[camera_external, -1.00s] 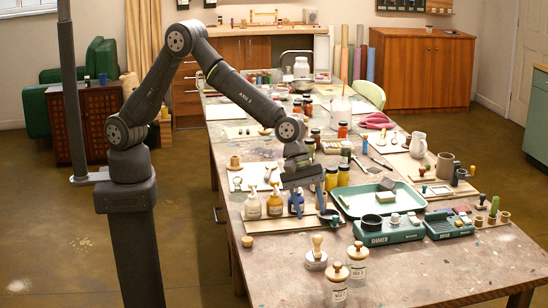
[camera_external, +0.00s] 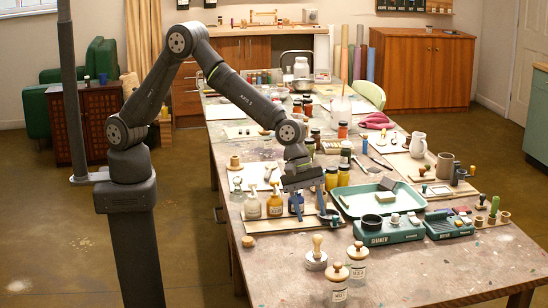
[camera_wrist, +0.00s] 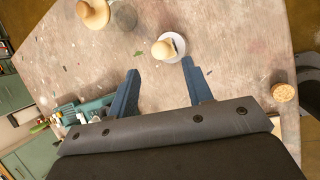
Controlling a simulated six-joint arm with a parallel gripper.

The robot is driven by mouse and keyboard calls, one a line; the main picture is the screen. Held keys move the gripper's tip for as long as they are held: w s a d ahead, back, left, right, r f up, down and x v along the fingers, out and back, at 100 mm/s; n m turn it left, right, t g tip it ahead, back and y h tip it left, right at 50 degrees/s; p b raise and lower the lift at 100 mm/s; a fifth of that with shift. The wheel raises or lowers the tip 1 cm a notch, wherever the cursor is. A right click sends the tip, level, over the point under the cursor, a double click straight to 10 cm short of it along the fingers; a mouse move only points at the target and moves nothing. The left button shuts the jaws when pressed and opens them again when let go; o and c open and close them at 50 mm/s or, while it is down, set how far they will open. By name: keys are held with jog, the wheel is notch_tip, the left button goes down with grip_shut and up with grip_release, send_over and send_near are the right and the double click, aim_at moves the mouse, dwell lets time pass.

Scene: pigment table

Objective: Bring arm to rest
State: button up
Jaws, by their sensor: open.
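My gripper (camera_external: 311,213) is open and empty above the work table (camera_external: 222,172), over the wooden board with the bottles. In the wrist view my gripper (camera_wrist: 160,82) shows its two blue fingers spread apart, with bare table between them and a stamp with a rounded wooden handle (camera_wrist: 164,49) beyond the tips. That stamp (camera_external: 317,246) stands in front of my gripper in the external view.
A green tray (camera_external: 349,209), a shaker device (camera_external: 385,233) and yellow jars (camera_external: 343,175) stand close on the right. Two cork-topped jars (camera_external: 357,262) stand near the front edge. A round cork (camera_wrist: 283,92) lies at the right of the wrist view. The table's front right is clear.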

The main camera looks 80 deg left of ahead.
aim_at(317, 236)
jog(key=x, duration=0.9)
jog(key=shift+a, duration=0.1)
notch_tip(317, 236, up, 3)
jog(key=shift+r, duration=0.7)
